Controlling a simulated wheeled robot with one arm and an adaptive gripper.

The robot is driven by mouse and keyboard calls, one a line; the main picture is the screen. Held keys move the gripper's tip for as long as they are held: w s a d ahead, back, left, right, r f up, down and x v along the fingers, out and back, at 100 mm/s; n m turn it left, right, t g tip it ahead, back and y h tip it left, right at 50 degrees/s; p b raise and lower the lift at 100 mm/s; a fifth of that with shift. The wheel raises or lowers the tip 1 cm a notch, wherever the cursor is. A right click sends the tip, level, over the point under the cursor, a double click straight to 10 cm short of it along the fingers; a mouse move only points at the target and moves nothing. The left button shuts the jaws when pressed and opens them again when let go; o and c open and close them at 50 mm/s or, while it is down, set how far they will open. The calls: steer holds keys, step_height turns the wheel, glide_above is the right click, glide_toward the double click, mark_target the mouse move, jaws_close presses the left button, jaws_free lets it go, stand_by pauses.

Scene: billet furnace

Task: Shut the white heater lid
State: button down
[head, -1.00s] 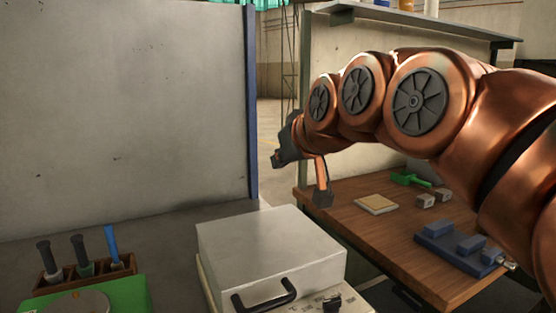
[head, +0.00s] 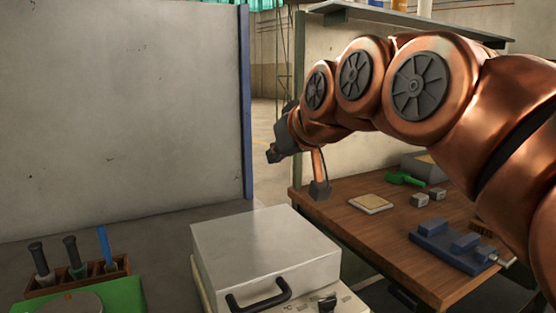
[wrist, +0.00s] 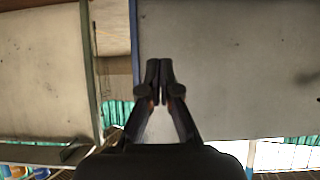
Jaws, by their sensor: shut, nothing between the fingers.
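The white heater (head: 205,293) stands at the bottom middle of the head view. Its pale box-shaped lid (head: 262,243) is down on the base, with a black handle (head: 258,292) on its front. My gripper (head: 274,156) is up and behind the heater, above the lid's level and well apart from it. In the wrist view my gripper (wrist: 159,68) has its two dark fingers together, with nothing between them. The heater does not show in the wrist view.
A wooden bench (head: 375,232) on the right holds a blue block fixture (head: 455,243), a green tool (head: 404,178) and a light square plate (head: 371,204). A wooden rack (head: 75,279) of tools stands at the left. A grey panel (head: 120,110) rises behind.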

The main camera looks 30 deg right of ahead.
step_height(320, 180, up, 9)
steer(key=shift+f, duration=0.2)
stand_by(0.4)
steer(key=shift+s, duration=0.1)
